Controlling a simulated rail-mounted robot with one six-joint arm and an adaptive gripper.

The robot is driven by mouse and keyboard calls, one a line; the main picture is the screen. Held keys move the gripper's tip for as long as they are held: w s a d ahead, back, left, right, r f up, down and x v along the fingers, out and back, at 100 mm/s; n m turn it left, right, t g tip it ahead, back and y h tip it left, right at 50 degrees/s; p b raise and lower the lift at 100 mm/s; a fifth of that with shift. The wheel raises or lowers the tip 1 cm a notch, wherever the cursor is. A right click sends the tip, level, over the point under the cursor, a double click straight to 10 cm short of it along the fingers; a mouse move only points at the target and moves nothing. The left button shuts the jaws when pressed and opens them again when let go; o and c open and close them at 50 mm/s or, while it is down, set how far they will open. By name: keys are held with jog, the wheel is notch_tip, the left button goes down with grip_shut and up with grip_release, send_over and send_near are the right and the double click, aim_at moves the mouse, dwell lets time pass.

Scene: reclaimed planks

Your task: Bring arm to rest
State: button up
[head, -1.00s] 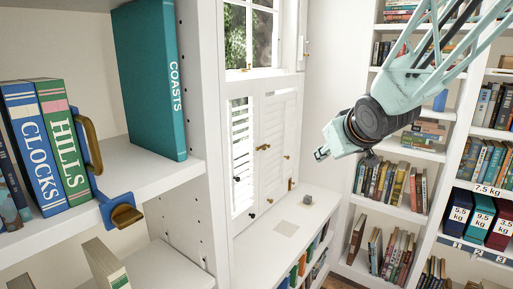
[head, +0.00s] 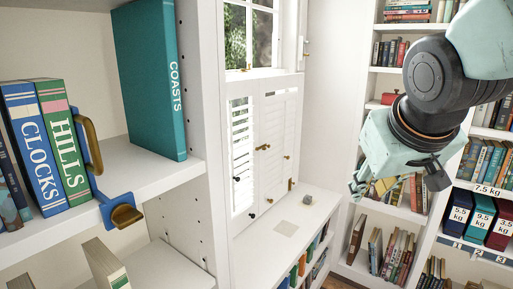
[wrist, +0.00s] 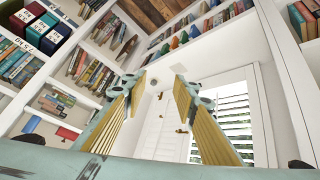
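My gripper (head: 358,186) hangs in free air at the right of the head view, in front of the far bookshelves and to the right of the shuttered window. In the wrist view, its two fingers with yellow pads stand apart, with a clear gap between the tips (wrist: 159,84). The gripper is open and nothing is held. In the head view the fingers are seen partly from the side and look small.
A near white shelf (head: 150,165) at left holds the COASTS book (head: 150,80), CLOCKS and HILLS books and a blue bookend clamp (head: 118,210). A low white counter (head: 262,240) carries a small grey block (head: 307,199). Bookshelves (head: 440,235) stand behind my arm.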

jog(key=s+a+f+g, duration=0.1)
jog(key=s+a, duration=0.1)
jog(key=s, duration=1.1)
jog(key=s+a+f+m+g+y, duration=0.1)
jog(key=s+a+f+g, duration=0.1)
jog(key=s, duration=1)
jog(key=shift+s+f+g, duration=0.25)
jog(key=shift+s+g, duration=0.05)
jog(key=shift+s, duration=0.1)
